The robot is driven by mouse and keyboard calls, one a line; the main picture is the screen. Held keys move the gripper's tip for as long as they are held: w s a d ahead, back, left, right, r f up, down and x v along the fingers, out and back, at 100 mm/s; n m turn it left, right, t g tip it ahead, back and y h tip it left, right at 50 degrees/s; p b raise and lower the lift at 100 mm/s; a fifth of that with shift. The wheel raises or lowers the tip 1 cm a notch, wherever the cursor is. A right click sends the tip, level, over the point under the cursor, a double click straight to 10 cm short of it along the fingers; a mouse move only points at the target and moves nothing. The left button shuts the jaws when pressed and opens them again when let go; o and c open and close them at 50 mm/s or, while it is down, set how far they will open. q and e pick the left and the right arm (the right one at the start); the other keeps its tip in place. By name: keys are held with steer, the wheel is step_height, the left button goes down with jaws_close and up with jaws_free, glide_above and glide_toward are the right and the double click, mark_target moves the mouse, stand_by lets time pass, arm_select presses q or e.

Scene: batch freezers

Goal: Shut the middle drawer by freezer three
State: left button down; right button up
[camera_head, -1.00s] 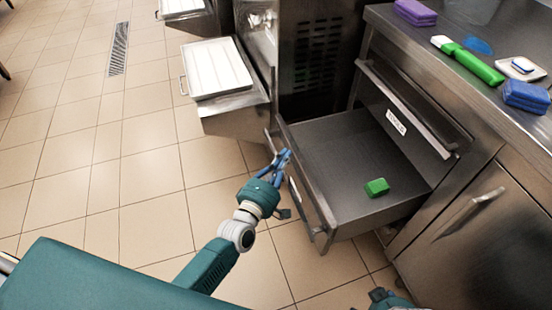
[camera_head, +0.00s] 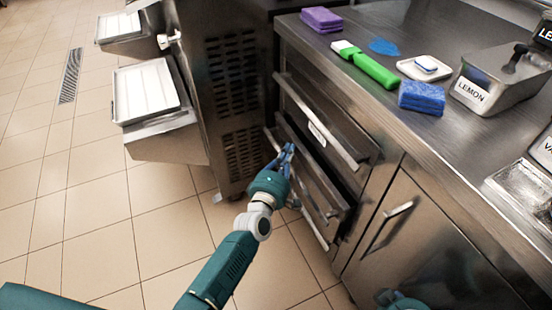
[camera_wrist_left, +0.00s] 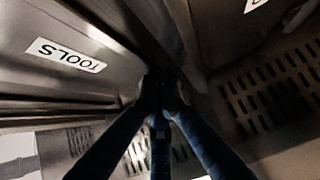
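The middle drawer (camera_head: 308,180) is in the steel counter beside the freezer. It stands slightly out, with a dark gap between its front and the cabinet. My left gripper (camera_head: 286,152) is at the far end of this drawer's front, apparently touching it. Its blue fingers come together at the tips in the left wrist view (camera_wrist_left: 160,90), with no object seen between them. The drawer above is shut and has a white label (camera_head: 317,133); a label reading TOOLS (camera_wrist_left: 66,55) shows in the wrist view. Part of my right arm shows at the bottom edge; its fingers are unclear.
A freezer with a vented side panel (camera_head: 232,75) stands left of the drawers. A white-topped shelf (camera_head: 146,92) juts from a machine farther left. Tiled floor is free at left.

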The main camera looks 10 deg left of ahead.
mark_target(300, 147)
arm_select(q)
steer(key=w+d, duration=0.2)
steer(key=d, duration=0.1)
steer(key=shift+w+d+b, duration=0.1)
steer(key=shift+w+b, duration=0.05)
steer(key=shift+b, duration=0.2)
steer(key=shift+r, duration=0.1)
arm_select(e)
steer(key=shift+v, duration=0.9)
arm_select(q)
steer(key=shift+d, duration=0.1)
arm_select(e)
steer(key=shift+d, duration=0.15)
steer(key=shift+s, duration=0.1)
